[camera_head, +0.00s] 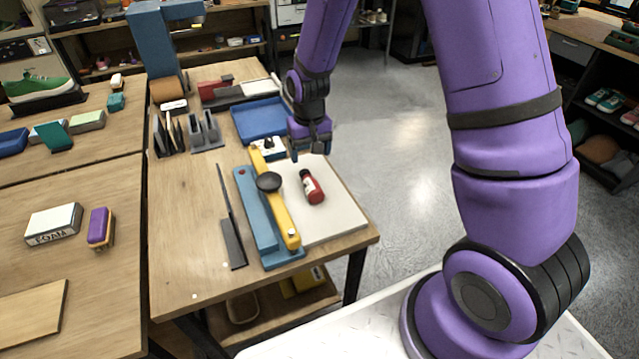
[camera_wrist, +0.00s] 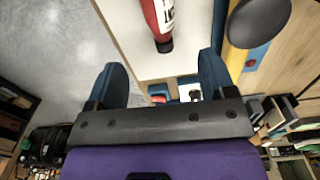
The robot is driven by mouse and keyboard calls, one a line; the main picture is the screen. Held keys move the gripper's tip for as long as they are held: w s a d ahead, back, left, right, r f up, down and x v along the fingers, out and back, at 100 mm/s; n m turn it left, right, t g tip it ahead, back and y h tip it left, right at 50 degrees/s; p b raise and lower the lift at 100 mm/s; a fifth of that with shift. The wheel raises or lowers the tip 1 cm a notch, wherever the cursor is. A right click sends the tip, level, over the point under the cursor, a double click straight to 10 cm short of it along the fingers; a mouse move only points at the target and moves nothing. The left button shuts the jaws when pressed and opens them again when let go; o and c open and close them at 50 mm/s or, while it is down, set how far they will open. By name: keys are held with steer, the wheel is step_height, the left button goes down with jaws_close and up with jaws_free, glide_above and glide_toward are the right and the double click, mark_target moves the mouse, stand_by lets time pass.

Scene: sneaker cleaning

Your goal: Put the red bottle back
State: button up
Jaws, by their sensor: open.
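The red bottle (camera_head: 311,187) lies on its side on a white board (camera_head: 341,218) at the right of the wooden workbench. It has a white label and a dark cap. In the wrist view the bottle (camera_wrist: 156,22) is at the top, ahead of the fingers and apart from them. My gripper (camera_head: 309,151) is open and empty, above the far end of the white board. Both dark blue fingers of my gripper (camera_wrist: 163,85) show in the wrist view with nothing between them.
A yellow bar (camera_head: 284,219) with a black knob (camera_head: 268,182) on a blue base stands left of the bottle. A small white caddy with dark items (camera_head: 268,148) and a blue tray (camera_head: 262,118) lie beyond. Open floor is right of the bench.

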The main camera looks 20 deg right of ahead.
mark_target(311, 181)
steer(key=shift+d+f, duration=0.15)
steer(key=shift+f, duration=0.7)
step_height(311, 181, down, 4)
steer(key=shift+w+f, duration=0.1)
steer(key=shift+f, duration=3.05)
steer(key=c, duration=1.1)
steer(key=shift+r, duration=0.2)
